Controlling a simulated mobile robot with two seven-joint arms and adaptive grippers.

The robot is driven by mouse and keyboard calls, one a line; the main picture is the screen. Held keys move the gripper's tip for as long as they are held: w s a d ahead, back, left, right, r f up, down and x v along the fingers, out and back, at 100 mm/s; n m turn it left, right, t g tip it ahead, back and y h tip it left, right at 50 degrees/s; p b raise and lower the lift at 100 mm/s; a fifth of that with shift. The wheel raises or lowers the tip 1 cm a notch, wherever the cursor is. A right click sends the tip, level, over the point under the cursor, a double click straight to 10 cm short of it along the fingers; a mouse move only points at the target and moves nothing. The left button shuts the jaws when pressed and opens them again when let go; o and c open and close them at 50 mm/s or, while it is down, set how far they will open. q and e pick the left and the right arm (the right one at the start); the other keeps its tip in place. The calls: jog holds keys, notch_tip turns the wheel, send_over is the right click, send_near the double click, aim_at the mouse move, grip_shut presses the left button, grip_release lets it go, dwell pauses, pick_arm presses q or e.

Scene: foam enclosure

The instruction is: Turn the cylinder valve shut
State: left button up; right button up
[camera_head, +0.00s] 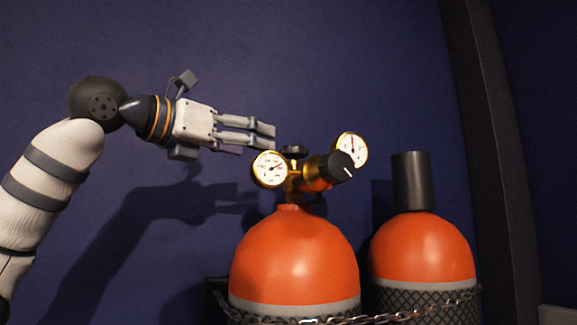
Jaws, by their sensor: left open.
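An orange gas cylinder (294,255) stands upright in the lower middle. On its neck sits a brass regulator with a left gauge (270,169), a right gauge (350,149) and a black knob (338,167) bearing a white mark. A small dark handwheel (294,151), the cylinder valve, shows on top between the gauges. My left gripper (262,139) is open and empty, its fingers pointing right. In the picture its fingertips are just left of and slightly above the handwheel; I cannot tell the gap in depth. My right gripper is not in view.
A second orange cylinder (422,250) with a dark cap (412,181) stands at the right. A metal chain (330,320) runs across the front of both cylinders. A dark blue wall (300,60) lies behind, and a dark post (490,160) stands at the right. The space above the regulator is clear.

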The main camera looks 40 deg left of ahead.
aim_at(284, 151)
pick_arm(q)
jog(key=w, duration=0.8)
jog(key=w+d, duration=0.1)
jog(key=w, duration=0.3)
jog(key=shift+r, duration=0.2)
jog(key=shift+a, duration=0.1)
jog(key=c, duration=1.2)
